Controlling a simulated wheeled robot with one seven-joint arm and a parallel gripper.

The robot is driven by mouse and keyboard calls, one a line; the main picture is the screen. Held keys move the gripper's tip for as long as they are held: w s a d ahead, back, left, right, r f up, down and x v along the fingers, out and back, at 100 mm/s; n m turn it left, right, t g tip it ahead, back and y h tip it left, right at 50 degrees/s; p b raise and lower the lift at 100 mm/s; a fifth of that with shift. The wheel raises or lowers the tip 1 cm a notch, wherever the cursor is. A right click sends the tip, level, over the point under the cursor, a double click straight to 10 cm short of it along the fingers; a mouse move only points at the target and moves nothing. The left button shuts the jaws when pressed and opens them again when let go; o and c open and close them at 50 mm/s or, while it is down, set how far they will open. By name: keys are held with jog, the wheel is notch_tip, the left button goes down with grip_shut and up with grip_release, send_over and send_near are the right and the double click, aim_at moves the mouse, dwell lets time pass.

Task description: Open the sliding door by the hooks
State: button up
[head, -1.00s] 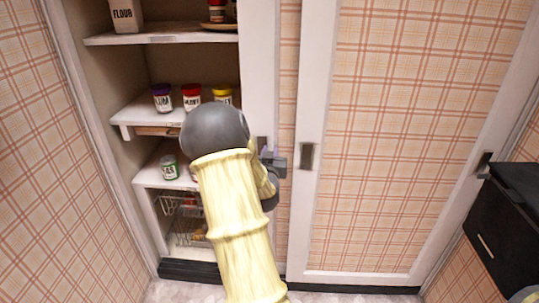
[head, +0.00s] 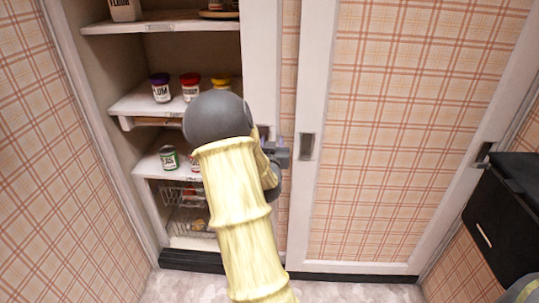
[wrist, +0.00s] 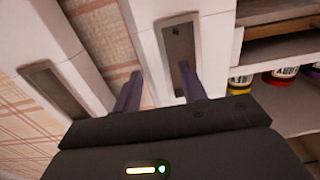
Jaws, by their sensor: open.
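A sliding door has two plaid panels in white frames. The front panel (head: 400,130) fills the right, and the rear panel (head: 289,80) shows as a narrow strip left of it, beside open shelves. A recessed grey pull on the rear panel's white frame (wrist: 180,45) shows in the wrist view. The front panel's left pull (head: 307,147) also shows in the wrist view (wrist: 52,90), and its right pull (head: 484,153) is near the far edge. My gripper (wrist: 160,85) is open, its right finger overlapping the rear panel's pull; contact is unclear. My arm partly hides this in the head view.
The open shelves (head: 146,102) at the left hold several jars, with a wire basket (head: 187,215) below. A black cabinet (head: 500,220) stands at the right. Plaid wall (head: 60,150) borders the left. Some pale floor shows in front.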

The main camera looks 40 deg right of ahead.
jog(key=b+v, duration=1.5)
jog(key=v, duration=0.2)
dwell(0.6)
jog(key=shift+a, duration=0.1)
dwell(0.4)
